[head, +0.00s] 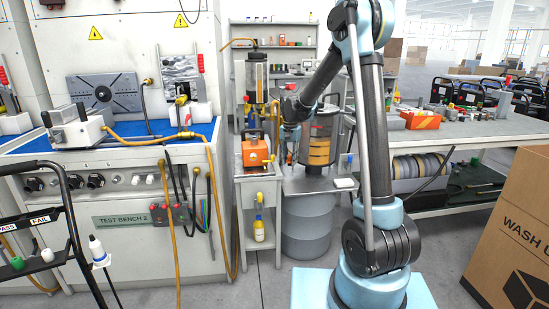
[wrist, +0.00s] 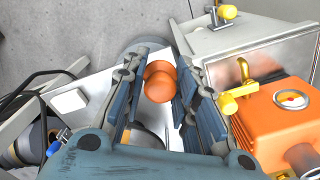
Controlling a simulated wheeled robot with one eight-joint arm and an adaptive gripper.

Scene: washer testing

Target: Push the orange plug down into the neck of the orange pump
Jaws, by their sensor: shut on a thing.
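The orange plug (wrist: 159,80) shows in the wrist view between the fingertips of my gripper (wrist: 160,85), which is shut on it. The orange pump (wrist: 285,125) is to the right of my gripper in the wrist view, with a round dial on its face. A grey round fitting (wrist: 303,158) stands on the pump near the lower right edge; I cannot tell if it is the neck. In the head view the pump (head: 256,152) sits on a narrow metal stand, left of my gripper (head: 291,125). The plug is apart from the pump and too small to make out in the head view.
A yellow-handled tap (wrist: 236,92) stands close to the pump on the gripper's side. A clear cylinder vessel (head: 256,80) rises behind the pump. A grey drum (head: 307,225) stands right of the stand. The test bench (head: 130,190) is at left.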

